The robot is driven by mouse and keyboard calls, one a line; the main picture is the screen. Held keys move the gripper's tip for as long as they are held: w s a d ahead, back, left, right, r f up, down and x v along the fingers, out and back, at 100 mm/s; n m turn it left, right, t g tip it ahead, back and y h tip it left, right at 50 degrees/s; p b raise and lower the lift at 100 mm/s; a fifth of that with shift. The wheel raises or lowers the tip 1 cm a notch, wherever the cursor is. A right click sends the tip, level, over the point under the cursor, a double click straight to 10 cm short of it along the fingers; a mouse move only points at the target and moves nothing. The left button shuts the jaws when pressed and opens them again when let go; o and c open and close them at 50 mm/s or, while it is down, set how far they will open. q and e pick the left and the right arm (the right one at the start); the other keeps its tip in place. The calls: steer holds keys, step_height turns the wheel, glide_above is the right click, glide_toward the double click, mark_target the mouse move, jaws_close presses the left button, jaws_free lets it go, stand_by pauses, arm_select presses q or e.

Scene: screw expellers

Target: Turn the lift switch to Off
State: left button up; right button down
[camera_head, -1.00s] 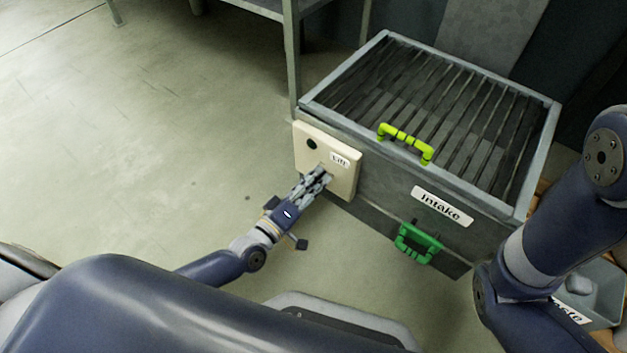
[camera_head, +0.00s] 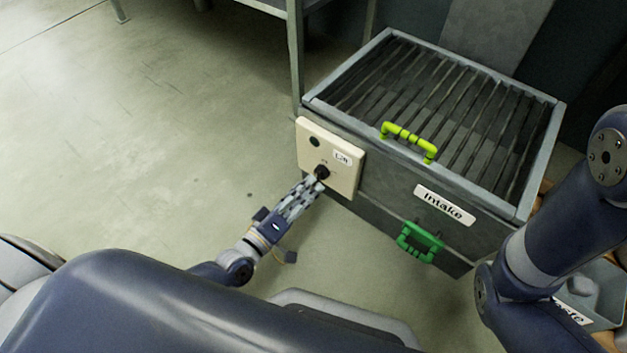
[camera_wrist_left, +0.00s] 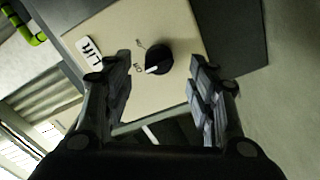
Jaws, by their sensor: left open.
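The lift switch is a round black knob (camera_head: 321,172) on a cream panel (camera_head: 345,176) at the left of the intake box's front. In the left wrist view the knob (camera_wrist_left: 159,58) has a white pointer directed toward a small marking that looks like "On"; another small marking sits above it. A "Lift" label (camera_head: 342,158) is on the panel. My left gripper (camera_head: 312,184) is open and empty, just in front of the knob. In the wrist view its fingers stand on either side of the knob, apart from it. My right gripper is out of view.
The grey intake box (camera_head: 390,199) has a slatted top, a yellow-green handle (camera_head: 409,141) and a green handle (camera_head: 419,242). A grey bin (camera_head: 598,293) stands at the lower right, near my right arm. The floor at left is clear.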

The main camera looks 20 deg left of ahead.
arm_select(q)
steer(key=v, duration=0.7)
steer(key=shift+s, duration=0.25)
steer(key=shift+a, duration=0.15)
